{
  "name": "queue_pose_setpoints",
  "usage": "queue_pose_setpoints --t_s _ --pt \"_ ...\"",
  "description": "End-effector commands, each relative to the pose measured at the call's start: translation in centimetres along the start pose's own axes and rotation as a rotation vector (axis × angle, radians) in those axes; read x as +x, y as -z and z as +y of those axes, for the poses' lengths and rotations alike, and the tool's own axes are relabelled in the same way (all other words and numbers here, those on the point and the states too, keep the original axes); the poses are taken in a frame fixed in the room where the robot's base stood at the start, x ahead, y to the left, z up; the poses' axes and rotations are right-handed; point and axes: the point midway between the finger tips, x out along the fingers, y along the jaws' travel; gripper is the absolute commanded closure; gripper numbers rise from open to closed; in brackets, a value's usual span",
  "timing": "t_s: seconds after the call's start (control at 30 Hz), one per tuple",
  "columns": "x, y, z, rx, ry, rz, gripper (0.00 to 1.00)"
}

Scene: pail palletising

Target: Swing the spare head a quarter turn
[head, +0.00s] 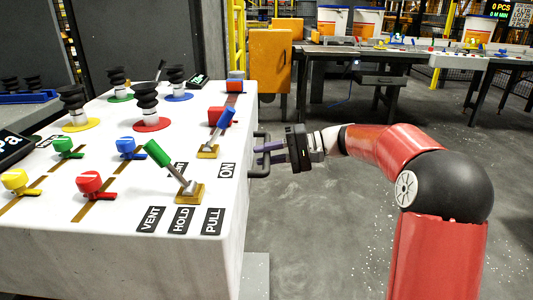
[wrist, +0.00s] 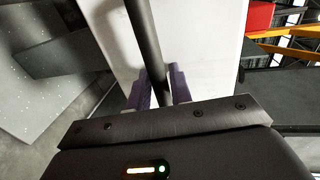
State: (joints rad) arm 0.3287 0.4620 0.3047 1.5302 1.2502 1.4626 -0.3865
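A large white box (head: 120,190) fills the left of the head view. Black bellows cups stand on its top on coloured discs, one on a red disc (head: 152,125). No part is labelled as the spare head, so I cannot tell which it is. A dark bar handle (head: 262,155) sits on the box's right side. My gripper (head: 268,152) is at this handle. In the wrist view the handle's black bar (wrist: 145,35) runs between my two purple fingers (wrist: 161,88). Both fingers are close beside it; whether they press on it is unclear.
The box top carries a green lever (head: 158,154) by the VENT, HOLD and PULL labels, a blue lever (head: 226,116), and yellow, red, green and blue knobs. Behind stand an orange cabinet (head: 270,60) and a conveyor table with pails. Floor right of the box is clear.

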Motion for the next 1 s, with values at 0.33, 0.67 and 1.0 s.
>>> queue_pose_setpoints --t_s 0.33,0.67,1.0 --pt "0.0 0.1 0.0 0.000 0.000 0.003 0.66" --pt "-4.3 0.2 0.1 0.001 -0.001 0.008 0.66" --pt "-7.8 0.1 0.0 0.000 0.000 0.003 0.66"
